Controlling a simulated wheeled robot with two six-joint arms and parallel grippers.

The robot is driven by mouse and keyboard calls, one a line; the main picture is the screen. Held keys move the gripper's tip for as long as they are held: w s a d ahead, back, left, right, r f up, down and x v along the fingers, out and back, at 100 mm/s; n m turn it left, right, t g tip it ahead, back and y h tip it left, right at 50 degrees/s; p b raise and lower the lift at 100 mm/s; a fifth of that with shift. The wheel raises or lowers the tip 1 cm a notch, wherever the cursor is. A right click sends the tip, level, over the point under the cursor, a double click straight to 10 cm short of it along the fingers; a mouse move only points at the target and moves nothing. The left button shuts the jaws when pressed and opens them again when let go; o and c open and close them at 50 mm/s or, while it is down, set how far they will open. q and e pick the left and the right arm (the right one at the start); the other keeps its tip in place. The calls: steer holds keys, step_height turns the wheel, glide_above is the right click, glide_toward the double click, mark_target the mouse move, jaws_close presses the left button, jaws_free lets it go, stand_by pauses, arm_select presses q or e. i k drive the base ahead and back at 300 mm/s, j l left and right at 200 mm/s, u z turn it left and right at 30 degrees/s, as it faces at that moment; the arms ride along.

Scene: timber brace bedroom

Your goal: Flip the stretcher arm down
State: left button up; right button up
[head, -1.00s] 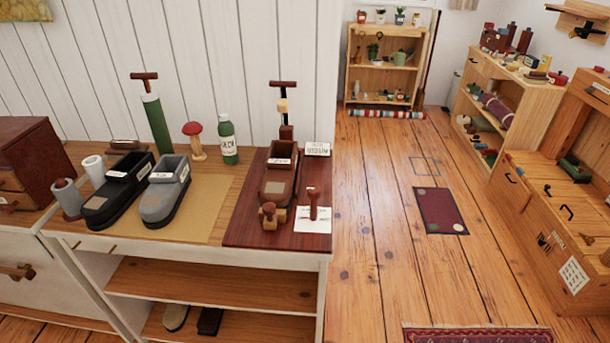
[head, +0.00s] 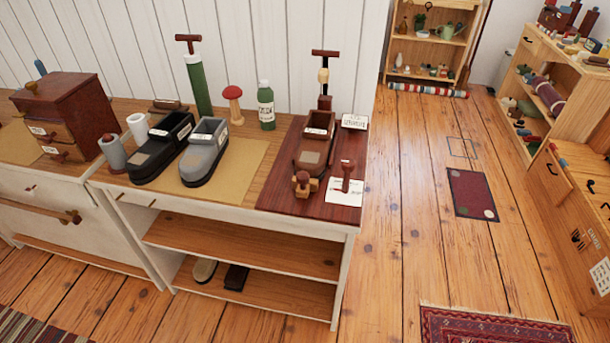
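A brown shoe (head: 314,150) sits on a dark red board (head: 277,189) at the right end of the bench. Behind it stands an upright post with a dark T-shaped top (head: 325,54) and a pale collar. At the shoe's front is a wooden knob piece (head: 303,184). A small label (head: 354,122) lies at the board's back right. I cannot tell which part is the stretcher arm. Neither gripper is in view.
A green pump-like cylinder (head: 197,85), a red mushroom (head: 233,100) and a green bottle (head: 266,106) stand behind. Floor right of the bench is open; a red rug (head: 480,326) lies in front.

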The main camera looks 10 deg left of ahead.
mark_target(323, 75)
steer(key=i+l+u, duration=0.2)
steer(key=u, duration=0.2)
steer(key=i+l+u, duration=0.15)
steer(key=u, duration=0.25)
steer(key=i+l+u, duration=0.1)
steer(key=l+u, duration=0.25)
